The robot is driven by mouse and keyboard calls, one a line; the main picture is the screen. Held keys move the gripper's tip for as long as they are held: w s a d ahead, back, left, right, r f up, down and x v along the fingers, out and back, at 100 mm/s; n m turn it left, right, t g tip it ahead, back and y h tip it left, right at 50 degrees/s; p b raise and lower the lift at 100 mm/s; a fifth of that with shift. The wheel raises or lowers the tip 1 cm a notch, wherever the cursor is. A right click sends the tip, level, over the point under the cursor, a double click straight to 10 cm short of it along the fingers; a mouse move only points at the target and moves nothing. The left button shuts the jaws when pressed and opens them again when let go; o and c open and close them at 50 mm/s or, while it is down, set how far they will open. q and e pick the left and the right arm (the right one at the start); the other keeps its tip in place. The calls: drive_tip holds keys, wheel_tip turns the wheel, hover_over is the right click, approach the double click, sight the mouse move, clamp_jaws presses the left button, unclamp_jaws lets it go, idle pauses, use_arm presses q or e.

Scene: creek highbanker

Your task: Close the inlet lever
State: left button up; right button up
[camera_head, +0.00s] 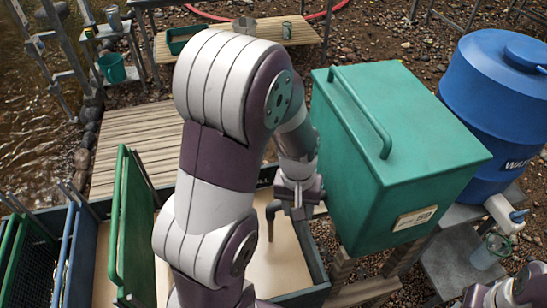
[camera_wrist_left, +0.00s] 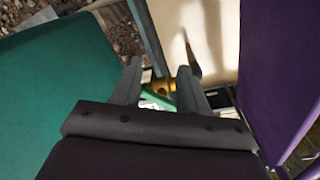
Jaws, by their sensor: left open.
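My left arm fills the middle of the head view and hides much behind it. Its gripper (camera_head: 297,201) points down beside the green lidded box (camera_head: 400,145), over a pale-floored tray. In the left wrist view the gripper (camera_wrist_left: 158,68) is open, its two fingers apart. A small yellow fitting (camera_wrist_left: 161,85) and a green piece (camera_wrist_left: 157,98), possibly the inlet lever, show between and beyond the fingers. I cannot tell how far below they are or which way the lever stands. Nothing is visibly held. The lever is not clear in the head view.
A blue water barrel (camera_head: 495,105) stands at the right. Upright colored panels, one of them green (camera_head: 132,225), stand at the lower left. A wooden platform (camera_head: 135,150) and a low table (camera_head: 310,31) lie behind. The green box is close beside the gripper.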

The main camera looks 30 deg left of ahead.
use_arm(q)
drive_tip(key=w+a+r+n+h+p, duration=0.2)
drive_tip(key=w+a+r+n+p, duration=0.2)
drive_tip(key=a+n+p, duration=0.4)
drive_tip(key=w+a+r+n+h+p, duration=0.25)
drive_tip(key=w+a+n+p, duration=0.2)
drive_tip(key=p, duration=0.55)
drive_tip(key=shift+n+y, duration=0.35)
drive_tip(key=shift+n, duration=0.3)
drive_tip(key=p+x, duration=0.1)
drive_tip(key=x, duration=1.1)
drive_tip(key=shift+s+d+f, duration=0.1)
drive_tip(key=shift+d+f, duration=0.15)
drive_tip(key=shift+f, duration=0.1)
use_arm(e)
wheel_tip(320, 180, up, 24)
drive_tip(key=shift+f, duration=0.15)
use_arm(q)
drive_tip(key=shift+c, duration=0.3)
clamp_jaws()
use_arm(e)
drive_tip(key=shift+w, duration=0.1)
